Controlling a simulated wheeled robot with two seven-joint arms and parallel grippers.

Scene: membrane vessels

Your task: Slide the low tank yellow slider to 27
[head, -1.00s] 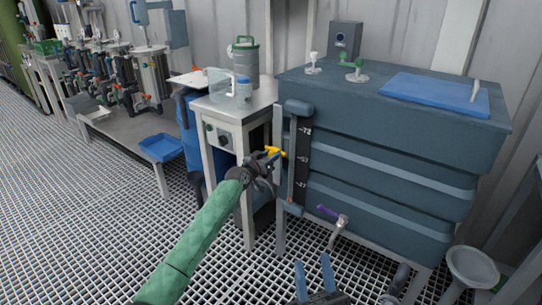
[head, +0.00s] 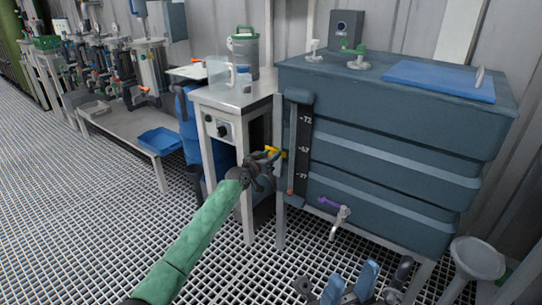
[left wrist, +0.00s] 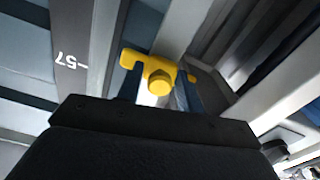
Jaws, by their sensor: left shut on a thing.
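The dark blue-grey low tank (head: 400,150) has a vertical scale strip (head: 304,150) on its left front corner, marked 72 at the top, a middle mark that reads 57 in the left wrist view, and what looks like 27 below. The yellow slider (head: 274,150) sits left of the strip, about level with the middle mark. My left gripper (head: 271,158) is shut on the yellow slider (left wrist: 158,76), its fingers (left wrist: 160,95) on either side of the slider's body. My right gripper (head: 352,283) is at the bottom of the head view, open and empty, blue fingers apart.
A purple-handled valve (head: 330,203) sticks out low on the tank front. A white table (head: 238,97) with a green-topped canister stands left of the tank. A grey funnel (head: 474,258) stands at lower right. Open grating floor lies at left.

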